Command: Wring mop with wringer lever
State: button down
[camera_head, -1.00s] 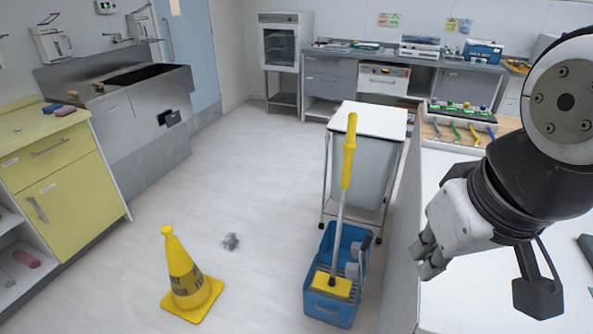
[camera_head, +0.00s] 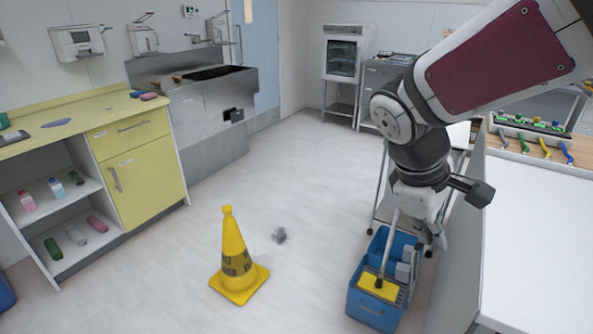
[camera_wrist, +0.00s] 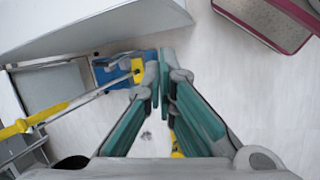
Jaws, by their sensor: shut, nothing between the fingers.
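The blue mop bucket (camera_head: 370,309) stands on the floor beside the white counter, and it shows beyond my fingers in the wrist view (camera_wrist: 101,75). A mop with a yellow head (camera_head: 380,287) stands tilted in it. In the wrist view its pale shaft and yellow grip (camera_wrist: 32,121) run to the left, apart from my fingers. A grey wringer part (camera_head: 404,271) sits at the bucket's right side; I cannot make out its lever clearly. My gripper (camera_head: 437,243) is above the bucket's right side, pointing down. In the wrist view its fingertips (camera_wrist: 158,68) are together and empty.
The white counter (camera_head: 540,240) borders the right. A white-topped cart (camera_head: 459,134) is behind my arm.

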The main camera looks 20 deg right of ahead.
jog(key=w+d+f+n+g+h+b, duration=0.1)
jog(key=w+d+f+n+h+b, duration=0.5)
jog(key=d+f, duration=0.5)
jog(key=w+d+f+n+g+h+b, duration=0.25)
jog(key=w+d+f+n+b, duration=0.25)
jog(key=w+d+f+n, duration=0.55)
jog(key=w+d+f+n+t+h+b, duration=0.1)
jog(key=f+n+t+b, duration=0.1)
jog(key=f+n, duration=0.2)
jog(key=w+d+f+n+t+h+b, duration=0.1)
jog(key=f+n, duration=0.4)
jog(key=f, duration=0.6)
jog(key=w+d+f+n+t+h+b, duration=0.1)
jog(key=w+d+f+n+t+b, duration=0.2)
jog(key=f, duration=0.5)
jog(key=shift+w+d+f+n+t+b, duration=0.2)
jog(key=shift+n+t+b, duration=0.4)
jog(key=shift+n, duration=0.45)
jog(key=b+x, duration=0.4)
jog(key=x, duration=0.6)
jog(key=shift+w+a+r+b, duration=0.2)
jog(key=shift+w+a, duration=0.3)
jog(key=shift+w, duration=0.35)
jog(key=shift+w+a+r+b, duration=0.25)
jog(key=shift+w+a, duration=0.2)
jog(key=shift+w, duration=0.4)
